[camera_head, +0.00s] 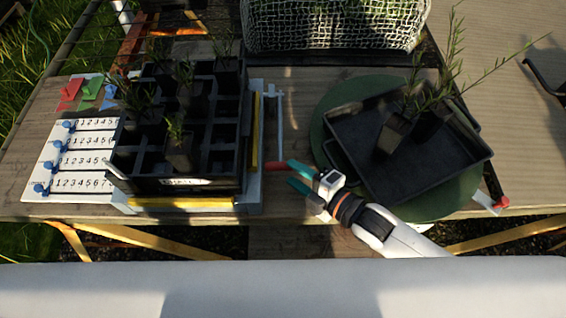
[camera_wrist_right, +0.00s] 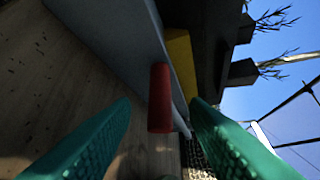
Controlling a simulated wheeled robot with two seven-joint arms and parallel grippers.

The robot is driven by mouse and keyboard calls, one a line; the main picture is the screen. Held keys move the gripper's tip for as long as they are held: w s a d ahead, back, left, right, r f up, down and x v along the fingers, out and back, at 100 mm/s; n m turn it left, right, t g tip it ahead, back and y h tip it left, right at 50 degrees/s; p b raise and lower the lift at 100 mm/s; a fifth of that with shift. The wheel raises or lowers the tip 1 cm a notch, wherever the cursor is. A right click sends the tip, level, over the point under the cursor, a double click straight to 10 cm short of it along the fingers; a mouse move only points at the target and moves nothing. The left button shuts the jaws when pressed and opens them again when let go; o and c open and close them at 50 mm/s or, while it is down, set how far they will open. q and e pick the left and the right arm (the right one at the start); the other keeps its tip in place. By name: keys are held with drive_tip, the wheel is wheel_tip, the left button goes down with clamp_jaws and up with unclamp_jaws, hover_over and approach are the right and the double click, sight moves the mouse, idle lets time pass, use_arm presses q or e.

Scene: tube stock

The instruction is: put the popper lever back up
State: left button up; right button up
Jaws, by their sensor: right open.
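The popper lever's red grip (camera_head: 275,166) sticks out at the lower right corner of the popper stand (camera_head: 256,150), low beside the black cell tray (camera_head: 232,176). In the right wrist view the red grip (camera_wrist_right: 160,95) shows as a short cylinder in front of a grey plate (camera_wrist_right: 112,38). My right gripper (camera_head: 290,175) is open, with its teal fingertips just right of the grip. In the wrist view the grip appears between the two fingers, with a gap on both sides; contact is not visible. My left gripper is not in view.
Potted seedlings (camera_head: 179,150) stand in the cell tray. A numbered board (camera_head: 75,185) with blue sliders lies at left. A black tray (camera_head: 462,165) with potted plants rests on a green round turntable (camera_head: 325,105) at right. A white mesh crate (camera_head: 335,28) stands behind.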

sight(287, 170)
drive_tip(key=shift+x, duration=2.35)
clamp_jaws()
